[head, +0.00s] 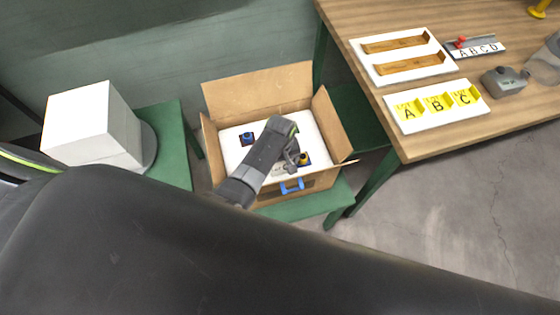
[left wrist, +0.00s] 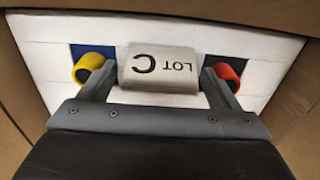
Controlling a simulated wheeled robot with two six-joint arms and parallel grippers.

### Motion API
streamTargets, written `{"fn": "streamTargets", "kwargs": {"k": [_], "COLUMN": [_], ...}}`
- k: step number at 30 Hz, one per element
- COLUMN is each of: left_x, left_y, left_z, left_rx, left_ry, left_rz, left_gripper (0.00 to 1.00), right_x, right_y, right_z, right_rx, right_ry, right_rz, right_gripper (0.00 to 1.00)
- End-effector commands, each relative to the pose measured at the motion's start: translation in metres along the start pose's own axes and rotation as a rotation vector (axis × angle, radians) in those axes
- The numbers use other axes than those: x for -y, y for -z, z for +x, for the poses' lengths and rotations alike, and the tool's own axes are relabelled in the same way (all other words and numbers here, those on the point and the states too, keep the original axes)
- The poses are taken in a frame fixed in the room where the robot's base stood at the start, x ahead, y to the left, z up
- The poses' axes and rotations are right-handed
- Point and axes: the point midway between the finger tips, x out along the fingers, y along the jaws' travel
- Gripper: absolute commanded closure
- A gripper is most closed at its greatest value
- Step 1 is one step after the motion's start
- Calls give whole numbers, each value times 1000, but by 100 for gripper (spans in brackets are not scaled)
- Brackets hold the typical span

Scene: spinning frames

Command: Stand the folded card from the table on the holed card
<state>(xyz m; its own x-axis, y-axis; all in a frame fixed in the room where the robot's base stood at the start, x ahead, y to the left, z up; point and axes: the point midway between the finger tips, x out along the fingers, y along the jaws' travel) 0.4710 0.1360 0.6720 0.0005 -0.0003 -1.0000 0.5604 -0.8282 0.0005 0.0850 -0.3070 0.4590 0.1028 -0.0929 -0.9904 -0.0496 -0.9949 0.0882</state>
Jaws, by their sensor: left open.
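A pale grey folded card (left wrist: 160,64) marked "LOT C" stands in the left wrist view, its lettering upside down. It is on the white holed card (left wrist: 50,38) inside the cardboard box; the holed card also shows in the head view (head: 232,158). My left gripper (left wrist: 158,84) is open, with one finger on each side of the folded card. Whether the fingers touch it cannot be told. In the head view my left gripper (head: 290,160) is low in the box and partly hides the folded card. My right gripper is not in view.
Beside the folded card are a yellow ring (left wrist: 88,68) and a red ring (left wrist: 228,72) on dark blue patches. The open box (head: 255,90) has raised flaps. The wooden table (head: 400,12) at right holds yellow lettered pieces (head: 438,104). A white block (head: 92,125) stands left.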

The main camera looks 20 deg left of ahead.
Motion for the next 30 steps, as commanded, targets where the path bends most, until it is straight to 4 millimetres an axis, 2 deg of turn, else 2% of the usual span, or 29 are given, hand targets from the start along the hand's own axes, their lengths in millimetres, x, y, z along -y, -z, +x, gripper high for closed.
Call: {"fn": "streamTargets", "kwargs": {"k": [5, 10, 24, 30], "left_x": [0, -1, -1, -1], "left_y": [0, 0, 0, 0], "left_z": [-2, -16, -100, -120], "left_rx": [0, -1, -2, 0], "left_ry": [0, -2, -2, 0], "left_rz": [0, 0, 1, 0], "left_gripper": [16, 16, 16, 16], "right_x": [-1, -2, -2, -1], "right_y": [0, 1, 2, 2], "right_z": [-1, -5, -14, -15], "right_rx": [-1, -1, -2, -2], "right_ry": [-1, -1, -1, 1], "right_rz": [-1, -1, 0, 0], "right_gripper": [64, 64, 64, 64]}}
